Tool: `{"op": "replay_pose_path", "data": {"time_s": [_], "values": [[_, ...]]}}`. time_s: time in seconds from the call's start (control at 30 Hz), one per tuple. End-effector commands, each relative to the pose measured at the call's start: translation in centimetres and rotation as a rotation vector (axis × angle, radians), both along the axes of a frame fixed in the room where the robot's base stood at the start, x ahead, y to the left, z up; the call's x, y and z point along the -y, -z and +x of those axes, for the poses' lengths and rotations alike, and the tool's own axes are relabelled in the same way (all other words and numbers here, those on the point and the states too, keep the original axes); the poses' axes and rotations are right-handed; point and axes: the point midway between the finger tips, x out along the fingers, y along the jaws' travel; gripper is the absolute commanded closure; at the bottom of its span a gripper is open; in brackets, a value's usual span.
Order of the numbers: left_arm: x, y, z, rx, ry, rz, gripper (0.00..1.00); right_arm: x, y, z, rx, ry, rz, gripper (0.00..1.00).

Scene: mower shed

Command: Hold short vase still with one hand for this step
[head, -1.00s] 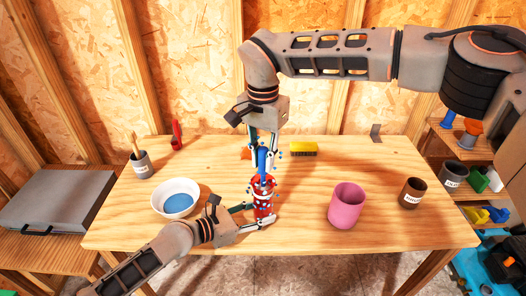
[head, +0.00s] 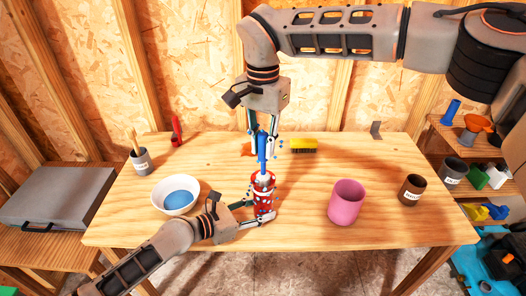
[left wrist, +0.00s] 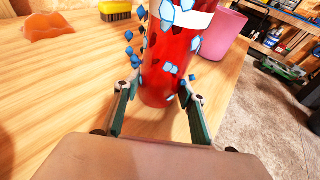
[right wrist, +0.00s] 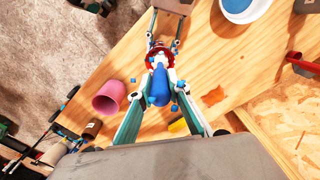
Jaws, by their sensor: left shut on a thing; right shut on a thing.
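The short red vase (head: 263,204) stands upright near the table's front edge, speckled with blue and white bits. My left gripper (head: 262,219) is shut around its lower part; the left wrist view shows the fingers (left wrist: 156,110) on both sides of the red wall (left wrist: 166,78). My right gripper (head: 263,148) is above the vase, shut on a blue handle (head: 262,157). A white part below this handle reaches the vase's mouth; its lower end is hidden. The right wrist view shows the blue handle (right wrist: 158,87) between the fingers (right wrist: 160,92), over the vase.
A white bowl with blue contents (head: 158,204) stands left of the vase, and a pink cup (head: 346,203) stands right. A yellow brush (head: 304,146) and an orange item (head: 247,149) lie behind. A brown pot (head: 412,190) is at the right edge. Bare wood lies between vase and cup.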

Motion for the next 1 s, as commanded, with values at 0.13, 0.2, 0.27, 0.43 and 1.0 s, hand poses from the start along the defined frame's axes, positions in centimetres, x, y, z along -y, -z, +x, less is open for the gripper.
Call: {"op": "replay_pose_path", "data": {"time_s": [0.13,0.2,0.27,0.43,1.0], "values": [[0.0,0.0,0.0,0.001,0.0,-0.001,0.75,0.0,-0.5,0.0,0.0,0.0,0.001,1.0],[0.0,0.0,0.0,0.001,0.0,-0.001,0.75,0.0,-0.4,0.0,0.0,0.0,0.001,1.0],[0.0,0.0,0.0,0.001,0.0,-0.001,0.75,0.0,-0.4,0.0,0.0,0.0,0.001,1.0],[0.0,0.0,0.0,0.001,0.0,-0.001,0.75,0.0,-0.1,0.0,-0.001,0.0,0.0,1.0],[0.0,0.0,0.0,0.001,0.0,-0.001,0.75,0.0,4.0,0.0,0.0,0.001,0.0,1.0]]}}
